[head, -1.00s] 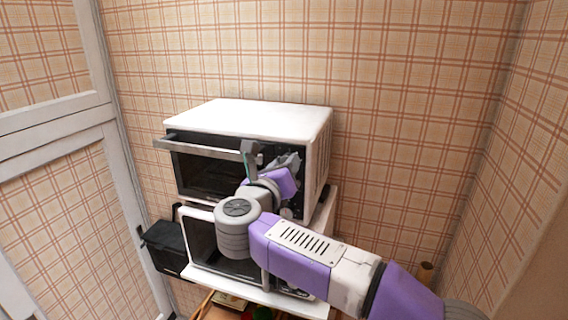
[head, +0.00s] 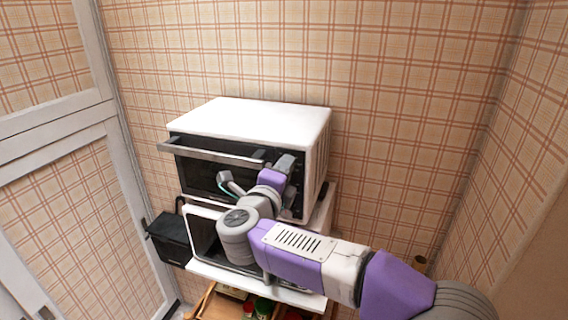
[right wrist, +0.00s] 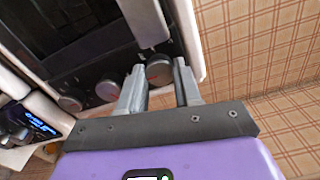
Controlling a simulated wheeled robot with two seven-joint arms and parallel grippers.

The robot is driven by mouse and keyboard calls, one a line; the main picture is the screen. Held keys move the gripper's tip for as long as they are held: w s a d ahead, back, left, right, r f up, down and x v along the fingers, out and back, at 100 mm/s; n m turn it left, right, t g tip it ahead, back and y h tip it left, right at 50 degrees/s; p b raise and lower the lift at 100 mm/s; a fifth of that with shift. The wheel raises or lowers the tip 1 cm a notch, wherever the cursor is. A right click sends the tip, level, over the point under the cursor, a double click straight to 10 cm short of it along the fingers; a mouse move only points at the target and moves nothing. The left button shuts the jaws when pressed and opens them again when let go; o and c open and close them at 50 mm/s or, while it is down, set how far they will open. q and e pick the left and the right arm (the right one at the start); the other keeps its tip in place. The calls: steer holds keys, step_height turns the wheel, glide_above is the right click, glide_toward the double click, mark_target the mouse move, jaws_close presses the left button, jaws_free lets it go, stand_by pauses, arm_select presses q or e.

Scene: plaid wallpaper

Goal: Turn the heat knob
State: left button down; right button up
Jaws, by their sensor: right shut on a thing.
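A white oven (head: 250,118) with a dark front stands on top of a second white appliance. Its control panel is on the right side of its front. My right gripper (head: 286,165) is at the upper part of this panel in the head view, and my wrist hides part of it. In the right wrist view, my right gripper (right wrist: 161,84) has its two fingers on either side of a round grey end knob (right wrist: 158,70) with a red mark, shut on it. Two more knobs show beside it, a middle knob (right wrist: 107,90) and a far knob (right wrist: 70,103). My left gripper is not in view.
The oven's door handle (head: 210,153) sticks out left of my gripper. Below is the lower white appliance (head: 200,268), with a black box (head: 170,240) at its left. Plaid walls close in behind and at the right.

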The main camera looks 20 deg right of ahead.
steer(key=shift+n+p, duration=3.15)
steer(key=shift+n, duration=1.25)
steer(key=o, duration=0.8)
steer(key=shift+c, duration=0.2)
steer(key=b+v, duration=0.1)
steer(key=v, duration=0.6)
steer(key=shift+s+a+b, duration=0.15)
steer(key=shift+s+b, duration=0.1)
steer(key=shift+b, duration=0.1)
